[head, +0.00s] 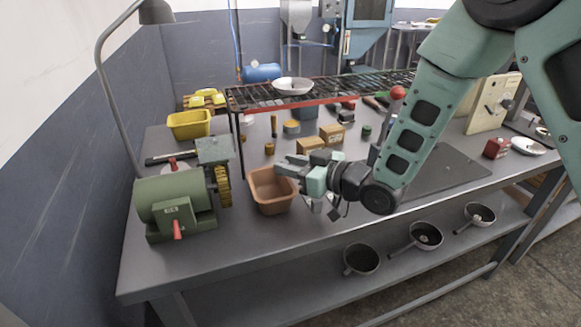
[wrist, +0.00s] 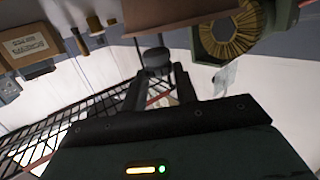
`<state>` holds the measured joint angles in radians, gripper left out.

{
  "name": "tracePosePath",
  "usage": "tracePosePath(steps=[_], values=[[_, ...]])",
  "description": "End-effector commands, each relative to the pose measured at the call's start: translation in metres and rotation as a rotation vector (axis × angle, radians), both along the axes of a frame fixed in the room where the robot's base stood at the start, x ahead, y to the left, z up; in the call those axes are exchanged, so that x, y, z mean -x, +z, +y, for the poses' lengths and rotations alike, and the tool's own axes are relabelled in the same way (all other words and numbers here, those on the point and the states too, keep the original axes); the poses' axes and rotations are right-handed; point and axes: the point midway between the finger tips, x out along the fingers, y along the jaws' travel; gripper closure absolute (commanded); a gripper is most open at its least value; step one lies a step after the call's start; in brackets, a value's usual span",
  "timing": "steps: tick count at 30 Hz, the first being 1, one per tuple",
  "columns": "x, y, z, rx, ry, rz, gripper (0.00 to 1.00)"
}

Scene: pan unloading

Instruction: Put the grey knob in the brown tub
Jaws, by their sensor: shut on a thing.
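The brown tub (head: 272,207) stands on the workbench near its front edge, right of the green grinder. It also shows at the top of the wrist view (wrist: 178,16). My gripper (head: 284,166) is above the tub's far right side in the head view. In the wrist view my gripper (wrist: 158,78) is shut on the grey knob (wrist: 155,57), a dark short cylinder between the fingertips. The knob is apart from the tub in the wrist view. I cannot make out the knob clearly in the head view.
The green grinder (head: 175,205) with its brass wheel stands close left of the tub. A yellow bin (head: 189,124) is behind it. Cardboard boxes (head: 311,145) lie beyond my gripper. A wire rack (head: 335,92) spans the back. Pans (head: 361,259) rest on the lower shelf.

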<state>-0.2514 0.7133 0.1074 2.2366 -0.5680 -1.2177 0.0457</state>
Motion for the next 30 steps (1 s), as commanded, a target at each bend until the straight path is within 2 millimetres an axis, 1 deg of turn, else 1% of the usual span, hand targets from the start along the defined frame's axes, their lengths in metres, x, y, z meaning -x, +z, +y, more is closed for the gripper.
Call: tracePosePath(steps=[1, 3, 11, 22, 23, 24, 25, 30], values=[[0.000, -0.005, 0.000, -0.001, 0.001, 0.002, 0.97], [0.000, -0.008, 0.000, -0.001, 0.000, -0.001, 0.97], [0.000, -0.010, 0.000, -0.001, 0.000, -0.001, 0.97], [0.000, -0.020, 0.000, -0.001, -0.001, -0.001, 0.97], [0.000, -0.019, 0.000, -0.001, 0.000, -0.001, 0.66], [0.000, -0.018, 0.000, -0.001, 0.000, -0.001, 0.54], [0.000, -0.018, 0.000, -0.001, 0.000, -0.001, 0.49], [0.000, -0.018, 0.000, -0.001, 0.000, -0.001, 0.49]])
